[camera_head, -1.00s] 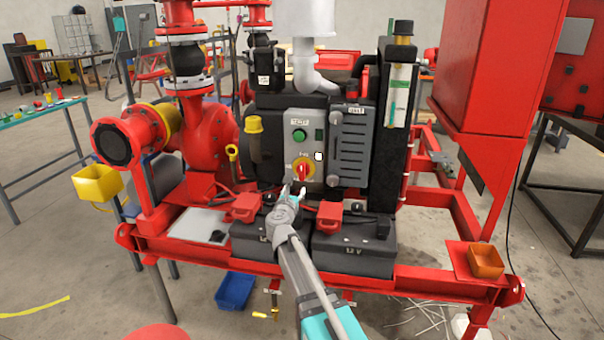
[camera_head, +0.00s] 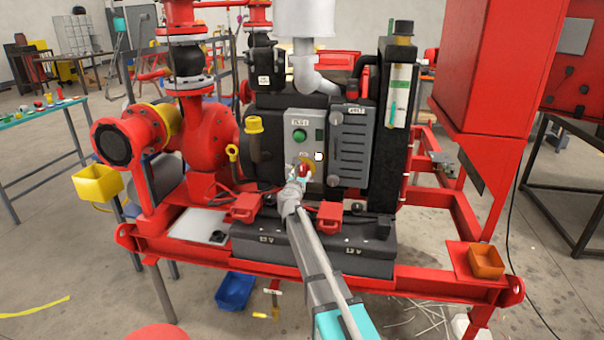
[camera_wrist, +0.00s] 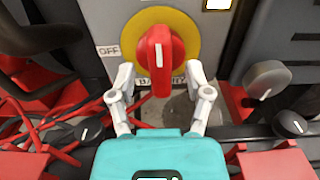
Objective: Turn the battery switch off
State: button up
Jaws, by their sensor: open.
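The battery switch is a red knob (camera_wrist: 157,62) with a white mark, on a round yellow plate (camera_wrist: 188,24) on the grey control panel (camera_head: 322,140). In the wrist view its handle points straight down, and an "OFF" label (camera_wrist: 108,50) sits left of the plate. My gripper (camera_wrist: 160,82) is open, with one finger on each side of the knob's lower part. A gap shows on both sides, though I cannot tell whether anything touches. In the head view my gripper (camera_head: 297,178) partly covers the switch.
A green button (camera_head: 300,135) is above the switch on the panel. Two black batteries (camera_head: 355,262) with red terminal covers (camera_head: 329,214) stand below it. Red cables (camera_wrist: 62,125) run at lower left.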

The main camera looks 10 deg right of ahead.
jog(key=shift+x, duration=0.85)
jog(key=shift+c, duration=0.2)
grip_shut()
